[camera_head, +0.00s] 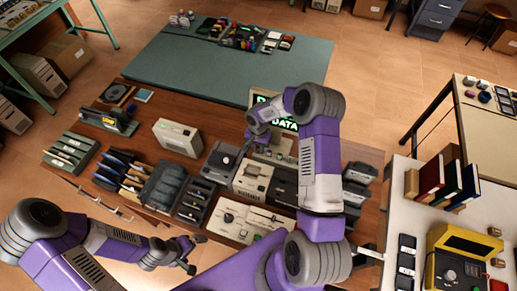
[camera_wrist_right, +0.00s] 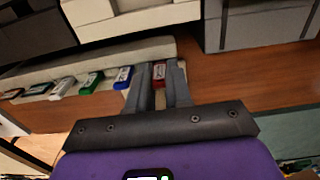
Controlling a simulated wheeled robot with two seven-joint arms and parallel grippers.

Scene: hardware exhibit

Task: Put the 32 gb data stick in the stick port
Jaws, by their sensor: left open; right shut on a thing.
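My right gripper (camera_wrist_right: 158,78) is shut on a small stick (camera_wrist_right: 159,73). A little of it shows as dark and reddish between the fingers in the right wrist view. Its label cannot be read. In the head view my right gripper (camera_head: 256,138) is in front of the green-lettered DATA sign (camera_head: 284,124). My left gripper (camera_head: 186,256) is open and empty near the table's front edge. I cannot pick out the stick port.
The brown table (camera_head: 142,150) holds a beige box (camera_head: 178,137), a grey device (camera_head: 222,160), a drive unit (camera_head: 253,180) and a pale panel with levers (camera_head: 245,220). Dark cases (camera_head: 165,187) stand at left. A white table (camera_head: 400,215) with books is at right.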

